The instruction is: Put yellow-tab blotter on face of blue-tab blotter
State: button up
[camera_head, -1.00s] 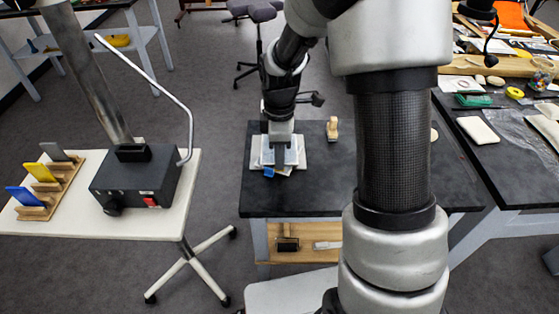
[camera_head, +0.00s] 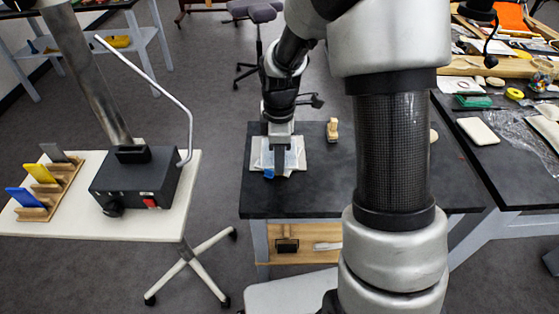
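My gripper (camera_head: 281,172) points down over a stack of pale sheets (camera_head: 297,160) on the dark table. Its two fingers are together, and I cannot tell whether a thin edge is pinched between them. A small blue tab (camera_head: 269,174) shows at the stack's front left, just left of the fingertips, and looks like the blue-tab blotter's. No yellow tab can be made out on the stack; the fingers hide part of it, so I cannot tell the blotters apart.
A wooden block-like tool (camera_head: 332,131) stands right of the stack on the dark table (camera_head: 300,200). On the left white table are a wooden rack (camera_head: 60,187) with blue, yellow and grey pieces and a black box (camera_head: 135,185) with a post. The dark table's front is clear.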

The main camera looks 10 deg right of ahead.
notch_tip(320, 180, up, 11)
jog(key=p, duration=0.1)
jog(key=s+d+r+m+t, duration=0.1)
jog(key=s+r+m+t, duration=0.2)
jog(key=s+r+m, duration=0.3)
jog(key=s+d+r+m+t, duration=0.1)
jog(key=s+r+m+t, duration=0.1)
jog(key=s+r+m, duration=0.4)
jog(key=s+m, duration=0.3)
jog(key=s, duration=0.4)
jog(key=shift+s+d+r+m+t, duration=0.15)
jog(key=shift+s+r+m+t, duration=0.15)
jog(key=shift+m+t, duration=0.1)
jog(key=shift+g, duration=0.9)
jog(key=r+p, duration=0.1)
jog(key=p, duration=0.2)
jog(key=r+p, duration=0.2)
jog(key=p, duration=0.1)
jog(key=r+p, duration=0.2)
jog(key=shift+w+p, duration=0.3)
jog(key=shift+p, duration=0.1)
